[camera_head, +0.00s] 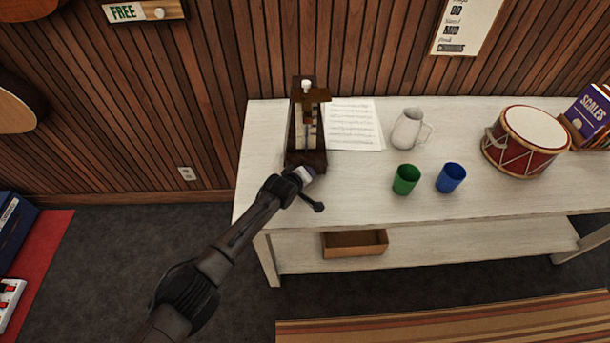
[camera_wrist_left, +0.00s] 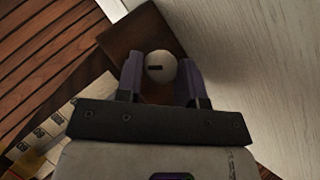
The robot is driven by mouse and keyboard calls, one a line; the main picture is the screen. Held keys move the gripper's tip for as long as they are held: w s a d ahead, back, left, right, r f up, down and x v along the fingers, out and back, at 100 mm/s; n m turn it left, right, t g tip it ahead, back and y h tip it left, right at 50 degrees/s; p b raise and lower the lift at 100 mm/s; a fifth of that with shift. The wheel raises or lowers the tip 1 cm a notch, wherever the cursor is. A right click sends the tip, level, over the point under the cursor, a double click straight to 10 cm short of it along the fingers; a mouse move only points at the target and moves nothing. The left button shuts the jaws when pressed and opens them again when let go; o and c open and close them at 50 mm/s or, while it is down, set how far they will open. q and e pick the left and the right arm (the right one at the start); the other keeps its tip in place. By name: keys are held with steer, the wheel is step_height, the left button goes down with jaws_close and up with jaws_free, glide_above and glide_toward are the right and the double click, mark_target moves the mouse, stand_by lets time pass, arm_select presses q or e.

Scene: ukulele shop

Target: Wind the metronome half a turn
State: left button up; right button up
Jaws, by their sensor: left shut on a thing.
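The metronome (camera_head: 319,150), a tall dark brown wooden case with a pale front, stands upright at the left end of the white table. A small white piece shows at its top. My left gripper (camera_head: 305,174) is at its lower front side. In the left wrist view, the fingers of my left gripper (camera_wrist_left: 160,60) are shut on a round cream winding knob (camera_wrist_left: 160,66) with a short dark mark lying about level. The dark brown metronome case (camera_wrist_left: 124,38) lies behind the knob there. The head view hides the knob. My right gripper is not in view.
Sheet music (camera_head: 355,125) lies right of the metronome. A white pitcher (camera_head: 407,130), a green cup (camera_head: 406,180), a blue cup (camera_head: 451,178) and a red drum (camera_head: 523,142) stand further right on the white table (camera_head: 360,205). A wooden box (camera_head: 354,245) sits on the lower shelf.

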arm_select(q)
steer(key=o, duration=0.5)
steer(key=shift+a+f, duration=0.1)
steer(key=shift+f, duration=0.05)
steer(key=o, duration=0.4)
steer(key=shift+s+a+r+p, duration=0.15)
steer(key=shift+s+r+p, duration=0.2)
steer(key=shift+r+p, duration=0.2)
steer(key=p+v, duration=0.4)
steer(key=v, duration=0.8)
steer(key=shift+s+a+p, duration=0.15)
steer(key=shift+s+p, duration=0.15)
steer(key=shift+p, duration=0.05)
steer(key=shift+r, duration=0.1)
